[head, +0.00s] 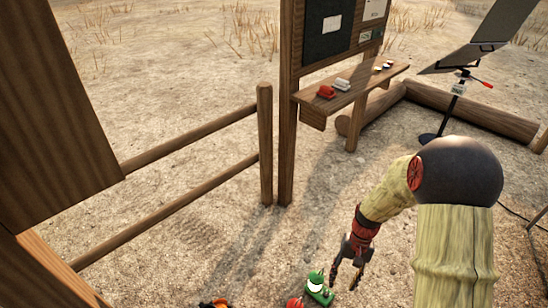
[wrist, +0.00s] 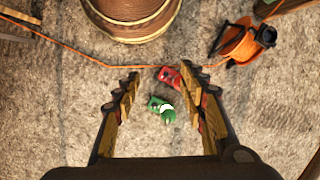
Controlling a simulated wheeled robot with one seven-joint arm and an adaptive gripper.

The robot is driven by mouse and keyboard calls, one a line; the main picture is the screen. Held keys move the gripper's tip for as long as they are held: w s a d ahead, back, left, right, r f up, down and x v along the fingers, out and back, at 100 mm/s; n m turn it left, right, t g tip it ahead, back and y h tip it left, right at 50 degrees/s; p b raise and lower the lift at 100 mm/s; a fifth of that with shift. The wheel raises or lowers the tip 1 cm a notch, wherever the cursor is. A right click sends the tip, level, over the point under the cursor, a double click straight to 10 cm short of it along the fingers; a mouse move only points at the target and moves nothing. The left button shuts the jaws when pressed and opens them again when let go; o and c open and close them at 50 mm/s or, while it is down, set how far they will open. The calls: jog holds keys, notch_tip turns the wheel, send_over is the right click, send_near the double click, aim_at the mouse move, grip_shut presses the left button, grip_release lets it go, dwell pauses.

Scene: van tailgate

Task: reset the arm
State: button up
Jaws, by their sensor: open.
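My arm reaches in from the right of the head view and bends downward to my gripper (head: 346,273), which hangs above the ground. In the wrist view my gripper (wrist: 164,100) is open, its two fingers wide apart with nothing held between them. A green object with a white part (wrist: 162,108) lies on the ground below, in line with the gap. It also shows in the head view (head: 319,290), left of my gripper. A red object (wrist: 169,77) lies just beyond it, partly behind the right fingertip in the wrist view.
An orange cable reel (wrist: 240,43) and a large wooden drum (wrist: 130,18) stand on the ground, with an orange cable (wrist: 85,55) between them. A wooden board with a shelf (head: 350,88), a rail fence (head: 190,135) and a panel stand (head: 455,105) stand farther off.

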jog(key=s+a+r+n+t+p, duration=0.1)
jog(key=s+r+t, duration=0.2)
jog(key=r, duration=1)
jog(key=s+a+r+n+t+h+p, duration=0.1)
jog(key=s+r, duration=0.5)
jog(key=r, duration=0.7)
jog(key=s+a+r+n+t+h+p, duration=0.1)
jog(key=s+r+t, duration=0.3)
jog(key=r, duration=0.8)
jog(key=shift+s+a+r+t+p, duration=0.2)
jog(key=shift+s+r+t+p, duration=0.1)
jog(key=shift+s+r+p, duration=0.25)
jog(key=shift+f, duration=0.15)
